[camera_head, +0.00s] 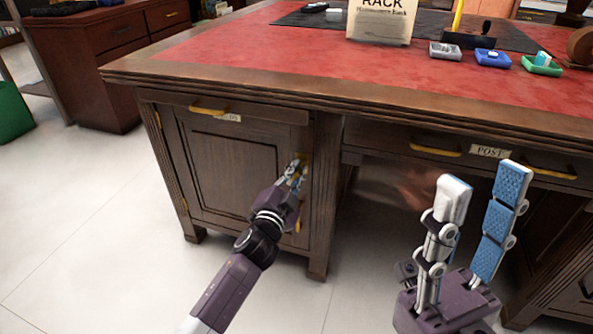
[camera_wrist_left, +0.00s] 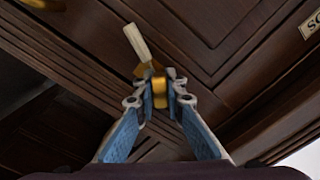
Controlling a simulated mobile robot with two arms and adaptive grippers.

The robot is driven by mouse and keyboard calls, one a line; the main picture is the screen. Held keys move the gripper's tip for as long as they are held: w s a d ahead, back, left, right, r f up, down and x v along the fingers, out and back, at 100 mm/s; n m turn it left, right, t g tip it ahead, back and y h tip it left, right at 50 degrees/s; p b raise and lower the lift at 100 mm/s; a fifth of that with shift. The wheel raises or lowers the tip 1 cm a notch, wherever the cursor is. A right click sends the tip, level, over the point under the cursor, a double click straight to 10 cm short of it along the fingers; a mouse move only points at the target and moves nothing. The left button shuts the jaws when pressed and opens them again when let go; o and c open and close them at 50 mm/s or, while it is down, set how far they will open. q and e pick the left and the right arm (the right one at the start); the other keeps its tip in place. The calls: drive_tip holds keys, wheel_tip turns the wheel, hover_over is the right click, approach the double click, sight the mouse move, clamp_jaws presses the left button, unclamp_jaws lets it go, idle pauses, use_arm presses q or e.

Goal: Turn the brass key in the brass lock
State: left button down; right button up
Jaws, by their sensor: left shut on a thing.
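The brass key (camera_wrist_left: 159,92) shows as a gold piece between my left fingertips in the left wrist view. A pale tag (camera_wrist_left: 138,42) sits beside it, tilted. The brass lock (camera_head: 305,159) shows as a small gold patch on the right edge of the dark wooden cabinet door (camera_head: 225,165). My left gripper (camera_head: 296,173) is at the lock, shut on the key. The fingers hide most of the key and lock, so I cannot tell how far the key is in or turned. My right gripper (camera_head: 483,178) is open and empty, in front of the desk.
The desk (camera_head: 250,60) has a red leather top holding a paper sign (camera_head: 381,22), a grey box (camera_head: 445,51) and a blue box (camera_head: 493,58). A drawer with a gold handle (camera_head: 436,149) is behind my right gripper. Pale floor (camera_head: 90,230) is clear at left.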

use_arm(q)
drive_tip(key=shift+m, duration=1.2)
drive_tip(key=shift+r+p, duration=0.1)
drive_tip(key=shift+p, duration=0.25)
drive_tip(key=shift+a+m+p, duration=0.1)
drive_tip(key=shift+m+p, duration=0.2)
drive_tip(key=shift+m, duration=1.2)
